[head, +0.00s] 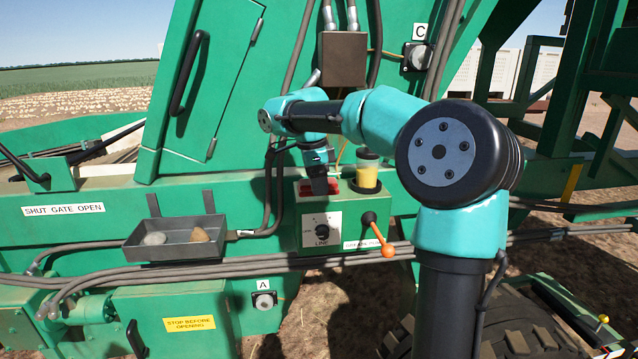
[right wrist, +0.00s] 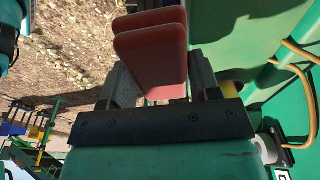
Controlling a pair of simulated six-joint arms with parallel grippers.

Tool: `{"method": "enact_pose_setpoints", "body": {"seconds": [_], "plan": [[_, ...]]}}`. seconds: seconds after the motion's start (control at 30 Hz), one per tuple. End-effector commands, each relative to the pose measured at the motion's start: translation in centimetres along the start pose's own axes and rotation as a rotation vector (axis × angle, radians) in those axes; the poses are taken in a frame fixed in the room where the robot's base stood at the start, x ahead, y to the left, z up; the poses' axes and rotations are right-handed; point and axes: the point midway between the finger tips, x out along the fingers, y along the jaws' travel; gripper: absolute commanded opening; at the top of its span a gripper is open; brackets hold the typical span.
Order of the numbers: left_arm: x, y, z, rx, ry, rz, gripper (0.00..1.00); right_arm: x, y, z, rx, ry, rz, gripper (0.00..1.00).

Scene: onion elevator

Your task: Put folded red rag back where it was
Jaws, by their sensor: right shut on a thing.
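The folded red rag (right wrist: 152,55) fills the space between the jaws of my right gripper in the right wrist view. It shows as stacked red layers. In the head view my right gripper (head: 319,186) points down at the top of the green control box (head: 312,241), left of a jar with yellow contents (head: 367,167). Red (head: 305,189) shows on both sides of the fingers there. The fingers hide the middle, and I cannot tell whether the rag rests on the box. My left gripper is not in view.
An orange-knobbed lever (head: 387,250) sticks out from the box's right side. A grey tray (head: 172,252) with two stones hangs at the left. Hoses run below the box. My right arm covers the right middle.

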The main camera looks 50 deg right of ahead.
Motion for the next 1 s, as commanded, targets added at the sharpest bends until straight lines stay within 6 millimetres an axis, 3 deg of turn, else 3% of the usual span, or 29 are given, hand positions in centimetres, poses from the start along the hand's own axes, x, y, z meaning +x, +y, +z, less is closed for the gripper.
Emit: {"method": "enact_pose_setpoints", "body": {"seconds": [0.2,0.5,1.0], "plan": [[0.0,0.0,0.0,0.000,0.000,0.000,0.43,0.6,-4.4,-0.7,0.003,0.000,0.001,0.34],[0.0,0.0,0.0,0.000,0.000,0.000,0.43,1.1,-9.2,-1.4,0.002,0.000,0.000,0.34],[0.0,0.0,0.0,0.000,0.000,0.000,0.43,1.5,-10.0,-1.6,0.000,0.000,0.000,0.34]]}}
